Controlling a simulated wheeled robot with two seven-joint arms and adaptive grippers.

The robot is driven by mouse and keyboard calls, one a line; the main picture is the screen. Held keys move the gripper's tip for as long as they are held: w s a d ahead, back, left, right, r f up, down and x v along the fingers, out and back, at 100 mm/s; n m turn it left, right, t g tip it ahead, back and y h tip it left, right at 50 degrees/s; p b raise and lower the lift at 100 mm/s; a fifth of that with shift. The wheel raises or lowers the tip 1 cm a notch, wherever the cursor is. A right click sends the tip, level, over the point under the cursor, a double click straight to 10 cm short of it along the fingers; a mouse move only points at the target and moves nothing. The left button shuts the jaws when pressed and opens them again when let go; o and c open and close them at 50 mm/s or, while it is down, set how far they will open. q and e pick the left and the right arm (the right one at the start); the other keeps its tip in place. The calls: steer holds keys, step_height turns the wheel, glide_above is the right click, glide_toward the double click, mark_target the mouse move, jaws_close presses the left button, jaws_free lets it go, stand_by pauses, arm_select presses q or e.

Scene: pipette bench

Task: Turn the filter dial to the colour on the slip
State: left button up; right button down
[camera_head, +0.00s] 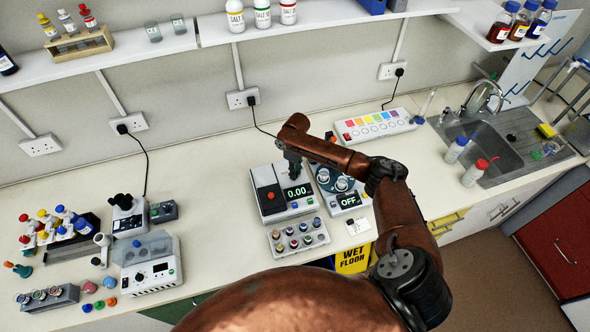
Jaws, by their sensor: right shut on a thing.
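The meter (268,205) with a dark lid and a lit 0.00 display stands mid-bench. My right gripper (293,172) points down at the back of this meter, just above its display. It is shut on what seems to be the filter dial, which the fingers hide, so its setting cannot be read. A small white slip (358,227) lies on the bench to the right, near the front edge; its colour mark is too small to tell. My left gripper is not in view.
A tray of small coloured-top vials (299,238) sits in front of the meter. A device reading OFF (348,200) stands close on the right. A panel with coloured squares (375,125) is behind.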

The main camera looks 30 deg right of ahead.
steer(key=n+p, duration=0.1)
steer(key=n, duration=0.2)
steer(key=shift+w+r+n, duration=0.1)
steer(key=shift+n, duration=0.3)
steer(key=shift+a+n+p, duration=0.1)
steer(key=shift+n+p, duration=0.2)
steer(key=shift+n, duration=1.5)
steer(key=c, duration=1.7)
jaws_free()
steer(key=shift+w, duration=0.1)
steer(key=shift+c, duration=0.2)
step_height(320, 180, up, 12)
steer(key=shift+w+d, duration=0.15)
steer(key=shift+d, duration=0.05)
